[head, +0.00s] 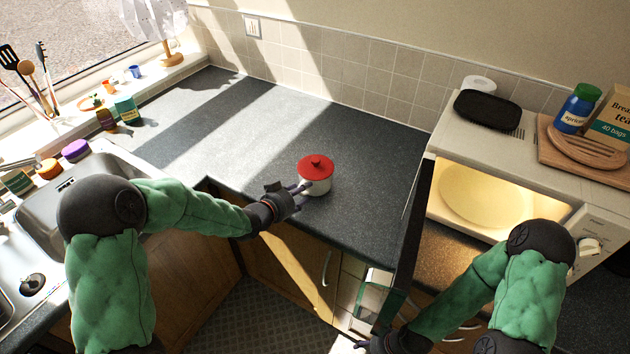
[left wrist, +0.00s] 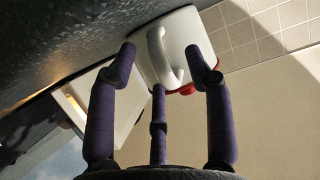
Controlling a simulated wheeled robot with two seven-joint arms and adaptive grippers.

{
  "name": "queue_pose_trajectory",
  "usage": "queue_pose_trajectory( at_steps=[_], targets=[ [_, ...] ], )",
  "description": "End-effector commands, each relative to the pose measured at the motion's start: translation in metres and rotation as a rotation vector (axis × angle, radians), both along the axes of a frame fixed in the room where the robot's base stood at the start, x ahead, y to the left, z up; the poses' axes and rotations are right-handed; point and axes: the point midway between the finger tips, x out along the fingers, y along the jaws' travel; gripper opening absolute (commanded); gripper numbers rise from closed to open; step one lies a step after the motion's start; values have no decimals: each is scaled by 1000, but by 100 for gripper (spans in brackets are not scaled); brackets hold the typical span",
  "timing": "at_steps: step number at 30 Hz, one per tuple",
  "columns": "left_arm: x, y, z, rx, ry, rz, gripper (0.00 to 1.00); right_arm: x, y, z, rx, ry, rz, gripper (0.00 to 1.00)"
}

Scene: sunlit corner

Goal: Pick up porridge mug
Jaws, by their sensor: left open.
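The porridge mug (head: 319,186) is white with a red lid (head: 316,166) and stands upright on the dark worktop (head: 240,128), near its front edge. In the left wrist view the mug (left wrist: 187,33) appears upside down, with its white handle facing my fingers. My left gripper (head: 301,188) is at the mug's left side; it also shows in the left wrist view (left wrist: 165,68). Its purple fingers are open and spread around the handle; I cannot tell whether they touch it. My right gripper (head: 376,343) is low at the bottom edge, dark and partly out of frame.
An open microwave (head: 460,145) stands to the right, its dark door (head: 405,250) swung out towards me. A sink (head: 50,200) is at the left, with jars (head: 75,150) beside it. The worktop behind the mug is clear.

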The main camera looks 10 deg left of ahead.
Motion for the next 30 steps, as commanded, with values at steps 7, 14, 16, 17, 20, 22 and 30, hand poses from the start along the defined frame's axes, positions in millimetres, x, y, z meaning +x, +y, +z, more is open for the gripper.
queue_pose_trajectory(
  at_steps=[7,14,16,17,20,22,30],
  targets=[
    [0,0,0,0,1,0,26,0,0,0,0,0,0,62],
    [0,0,0,0,1,1,0,0,0,0,0,0,0,62],
    [-1,1,0,0,2,1,0,0,0,0,0,0,0,62],
    [-1,1,0,-1,2,2,0,0,0,0,0,0,0,62],
    [1,1,2,-1,-4,2,0,0,0,0,0,0,0,62],
    [1,1,2,0,-3,2,0,0,0,0,0,0,0,62],
    [1,1,22,2,-6,2,0,0,0,9,0,0,0,62]
  ],
)
